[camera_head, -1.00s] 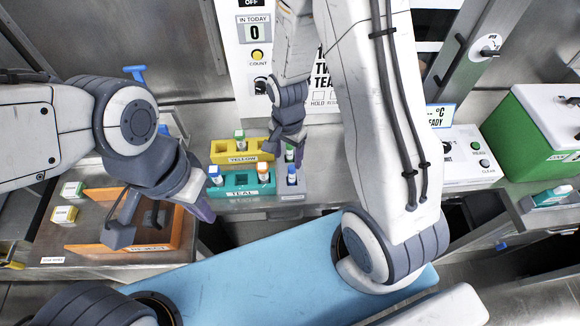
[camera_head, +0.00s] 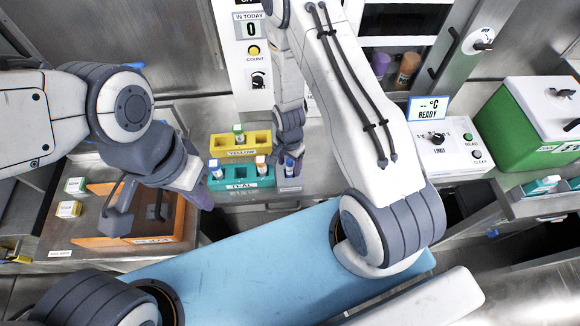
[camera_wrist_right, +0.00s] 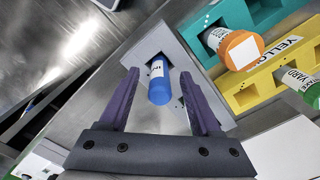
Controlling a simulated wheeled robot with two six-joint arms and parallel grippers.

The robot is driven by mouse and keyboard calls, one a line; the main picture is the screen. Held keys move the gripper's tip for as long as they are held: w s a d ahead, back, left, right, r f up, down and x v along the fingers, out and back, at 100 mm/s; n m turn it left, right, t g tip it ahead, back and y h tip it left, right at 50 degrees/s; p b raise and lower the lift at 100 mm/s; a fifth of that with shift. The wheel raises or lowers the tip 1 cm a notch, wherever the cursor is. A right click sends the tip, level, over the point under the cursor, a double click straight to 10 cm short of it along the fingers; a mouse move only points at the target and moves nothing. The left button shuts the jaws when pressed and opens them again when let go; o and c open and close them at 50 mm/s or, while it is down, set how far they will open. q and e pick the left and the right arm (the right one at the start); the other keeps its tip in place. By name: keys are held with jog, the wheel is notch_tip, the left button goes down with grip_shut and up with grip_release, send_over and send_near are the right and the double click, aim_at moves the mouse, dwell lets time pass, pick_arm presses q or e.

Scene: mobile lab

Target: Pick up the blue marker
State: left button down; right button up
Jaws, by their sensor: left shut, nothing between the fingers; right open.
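The blue marker (camera_wrist_right: 158,85) stands in a slot of a small grey block (camera_wrist_right: 165,45) in the right wrist view; in the head view its blue top (camera_head: 289,163) shows beside the teal rack. My right gripper (camera_wrist_right: 159,76) is open, its two purple fingers on either side of the marker in that view, with visible gaps; whether they are down at its level I cannot tell. In the head view my right gripper (camera_head: 290,148) hangs over the grey block, its fingertips largely hidden. My left gripper (camera_head: 203,198) is shut and empty beside the orange tray.
A teal rack (camera_head: 240,184) with a blue-capped and an orange-capped vial stands left of the grey block. A yellow rack (camera_head: 225,146) with a green-capped vial is behind it. An orange tray (camera_head: 100,241) lies left, a green box (camera_head: 520,120) right.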

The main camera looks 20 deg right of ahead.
jog(key=shift+f, duration=0.85)
grip_shut()
jog(key=shift+r+p, duration=0.5)
notch_tip(320, 180, up, 4)
jog(key=p, duration=0.2)
jog(key=shift+f+p, duration=0.25)
jog(key=shift+p, duration=0.1)
jog(key=s+d+r+p, duration=0.4)
jog(key=s+r, duration=0.2)
jog(key=s, duration=0.4)
jog(key=shift+s+d+r, duration=0.3)
jog(key=shift+s+d, duration=0.05)
jog(key=shift+d, duration=0.05)
